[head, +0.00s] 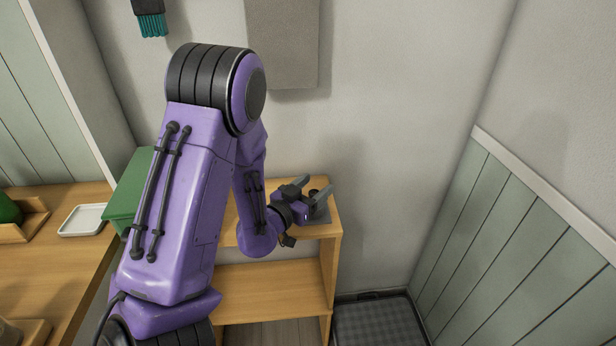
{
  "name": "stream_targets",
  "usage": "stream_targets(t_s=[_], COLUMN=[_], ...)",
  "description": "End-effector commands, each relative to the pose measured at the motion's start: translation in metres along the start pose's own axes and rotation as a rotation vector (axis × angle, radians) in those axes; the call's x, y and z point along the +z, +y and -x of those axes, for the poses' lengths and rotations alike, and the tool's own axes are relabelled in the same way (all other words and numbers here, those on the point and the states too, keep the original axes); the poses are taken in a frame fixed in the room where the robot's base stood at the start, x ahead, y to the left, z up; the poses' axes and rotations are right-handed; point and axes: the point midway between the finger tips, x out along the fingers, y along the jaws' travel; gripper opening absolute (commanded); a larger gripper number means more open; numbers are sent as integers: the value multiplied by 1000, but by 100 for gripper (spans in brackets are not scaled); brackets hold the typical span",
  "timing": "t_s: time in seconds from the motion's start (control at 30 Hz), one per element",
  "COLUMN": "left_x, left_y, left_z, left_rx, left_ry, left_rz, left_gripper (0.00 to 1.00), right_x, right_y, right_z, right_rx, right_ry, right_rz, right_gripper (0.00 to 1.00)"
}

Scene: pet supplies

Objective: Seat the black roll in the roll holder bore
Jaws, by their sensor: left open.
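My left gripper (316,186) is open above the right end of the wooden shelf unit's top, its two grey fingers pointing to the upper right. A small black piece (314,193), which looks like the black roll, shows between or just beyond the fingers. A grey block (321,214), which looks like the roll holder, sits on the shelf top under and beside the gripper. The gripper hides much of it, so I cannot see the bore or tell whether the roll is in it. My right gripper is out of view.
The wooden shelf unit (270,285) stands against the wall. A green box (128,195) is partly behind my left arm. A white tray (84,220) lies on the left counter. A dark mat or tray (378,322) is on the floor at right. A teal brush (152,25) hangs above.

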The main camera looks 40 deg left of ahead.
Motion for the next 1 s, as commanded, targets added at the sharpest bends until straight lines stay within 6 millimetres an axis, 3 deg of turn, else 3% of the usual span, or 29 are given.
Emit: stream_targets(t_s=[0.13, 0.2, 0.33, 0.5, 1.0], left_x=[2, -2, -10, -4, 0], left_y=[0, 0, 0, 0, 0], left_z=[29, 49, 69, 92, 101], left_rx=[-3, -3, 1, -1, -1], left_ry=[-4, -6, -9, -5, -1], left_rz=[1, 3, 5, 3, 0], left_gripper=[64, 64, 64, 64, 64], right_x=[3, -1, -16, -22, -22], right_y=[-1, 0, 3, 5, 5], right_z=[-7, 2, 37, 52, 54], right_rx=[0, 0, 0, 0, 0], right_ry=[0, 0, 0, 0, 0], right_rz=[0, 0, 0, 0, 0], right_gripper=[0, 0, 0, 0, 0])
